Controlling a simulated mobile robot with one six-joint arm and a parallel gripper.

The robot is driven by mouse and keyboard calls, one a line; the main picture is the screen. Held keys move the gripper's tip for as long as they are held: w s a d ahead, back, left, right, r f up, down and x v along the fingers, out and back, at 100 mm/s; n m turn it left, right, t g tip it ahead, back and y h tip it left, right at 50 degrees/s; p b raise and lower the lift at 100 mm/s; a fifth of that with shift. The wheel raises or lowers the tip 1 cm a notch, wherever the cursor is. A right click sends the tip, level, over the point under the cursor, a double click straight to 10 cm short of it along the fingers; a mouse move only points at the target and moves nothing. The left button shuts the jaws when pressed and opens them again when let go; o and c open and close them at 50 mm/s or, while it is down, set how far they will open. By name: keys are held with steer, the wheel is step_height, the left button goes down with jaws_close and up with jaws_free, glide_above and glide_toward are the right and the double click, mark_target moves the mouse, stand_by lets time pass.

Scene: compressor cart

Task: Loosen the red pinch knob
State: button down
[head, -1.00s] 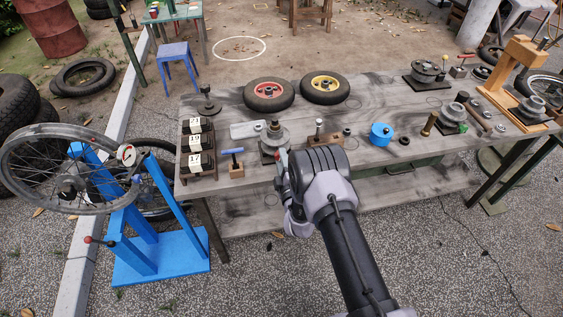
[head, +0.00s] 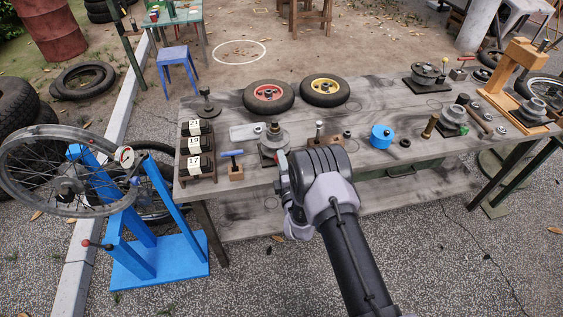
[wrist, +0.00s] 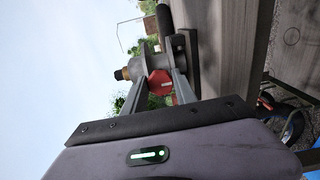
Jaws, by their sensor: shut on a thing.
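The red pinch knob (wrist: 159,82) shows in the wrist view between the two fingers of my gripper (wrist: 158,88), which is shut on it. The knob sits on the side of a grey metal fixture (wrist: 150,62) with a brass-coloured, black-ended part. In the head view the fixture (head: 272,140) stands near the front edge of the workbench, left of my arm. There my wrist hides the fingers and most of the knob.
The grey wooden workbench (head: 230,196) holds a small blue-handled tool in a wooden block (head: 235,167), a rack of numbered blocks (head: 196,150), two small wheels (head: 269,96), and a blue round container (head: 381,136). A blue wheel stand (head: 160,258) is at the left.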

steer(key=c, duration=1)
jaws_free()
steer(key=p+v, duration=0.4)
steer(key=v, duration=1.3)
steer(key=shift+s, duration=0.3)
